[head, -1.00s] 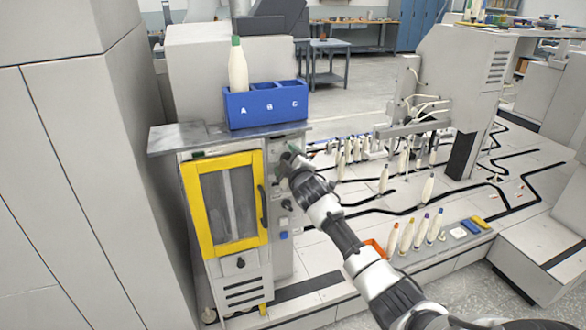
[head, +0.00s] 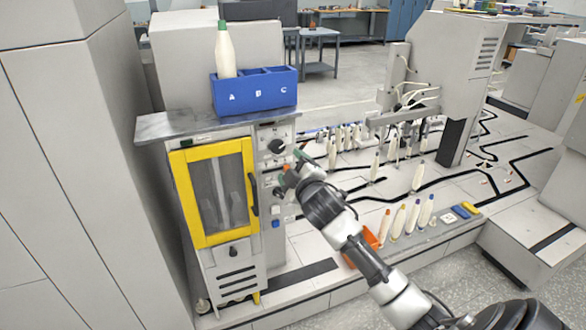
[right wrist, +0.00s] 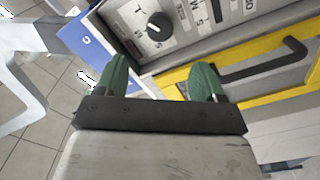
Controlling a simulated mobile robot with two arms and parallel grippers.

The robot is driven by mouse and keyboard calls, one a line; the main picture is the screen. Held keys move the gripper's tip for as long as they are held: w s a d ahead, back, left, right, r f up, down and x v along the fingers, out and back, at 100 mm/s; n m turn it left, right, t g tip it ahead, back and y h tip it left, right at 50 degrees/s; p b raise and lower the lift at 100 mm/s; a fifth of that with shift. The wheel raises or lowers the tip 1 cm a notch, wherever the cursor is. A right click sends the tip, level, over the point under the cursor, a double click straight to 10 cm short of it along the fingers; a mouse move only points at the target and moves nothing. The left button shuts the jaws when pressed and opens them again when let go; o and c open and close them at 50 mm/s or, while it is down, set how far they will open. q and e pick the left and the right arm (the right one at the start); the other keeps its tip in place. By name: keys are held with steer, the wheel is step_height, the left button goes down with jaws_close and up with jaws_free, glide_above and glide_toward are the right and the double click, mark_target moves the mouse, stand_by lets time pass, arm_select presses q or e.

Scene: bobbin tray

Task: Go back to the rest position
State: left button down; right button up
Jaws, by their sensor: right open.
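My right gripper (head: 292,167) is in front of the control panel of the yellow-framed cabinet. In the right wrist view its two green fingers (right wrist: 162,78) stand wide apart with nothing between them. A black rotary knob (head: 277,147) on the panel is clear of the fingers, just up and left of them in the head view. In the right wrist view the knob (right wrist: 158,25) lies beyond the gap, its white mark pointing up and left. My left gripper is in neither view.
A blue box (head: 254,98) marked A, B, C stands on the cabinet's metal top (head: 170,125), with a green-tipped bobbin (head: 225,55) in compartment A. The yellow door (head: 215,192) looks shut. Bobbins with coloured tips (head: 412,216) stand beside an orange tray (head: 367,243).

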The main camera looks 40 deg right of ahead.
stand_by(0.3)
step_height(320, 180, down, 21)
steer(key=s+a+m+g+y, duration=0.1)
steer(key=s+m+g, duration=0.1)
steer(key=s+g, duration=0.15)
steer(key=s+a+f+g+y, duration=0.1)
steer(key=s+a+f+g, duration=0.1)
steer(key=s+f, duration=0.35)
steer(key=s+a+f+m+g, duration=0.1)
steer(key=s+f+g, duration=0.1)
steer(key=f, duration=0.7)
steer(key=s+a+f+g+y, duration=0.1)
steer(key=s+a+f, duration=0.1)
steer(key=s+f, duration=0.35)
steer(key=s+a+f+m+g, duration=0.1)
steer(key=s+a+f+g, duration=0.1)
steer(key=s+f, duration=0.4)
steer(key=s+a+f+m+g+y, duration=0.1)
steer(key=s+a+f+g, duration=0.2)
steer(key=s, duration=1.4)
steer(key=s+a+f+m+g, duration=0.1)
steer(key=s+a+f+g, duration=0.2)
steer(key=s+f, duration=0.8)
steer(key=s+a, duration=0.1)
steer(key=a, duration=0.1)
steer(key=shift+s+a+f, duration=0.2)
steer(key=shift+s+a, duration=0.05)
steer(key=shift+a, duration=0.1)
steer(key=shift+w, duration=0.1)
steer(key=shift+c, duration=0.2)
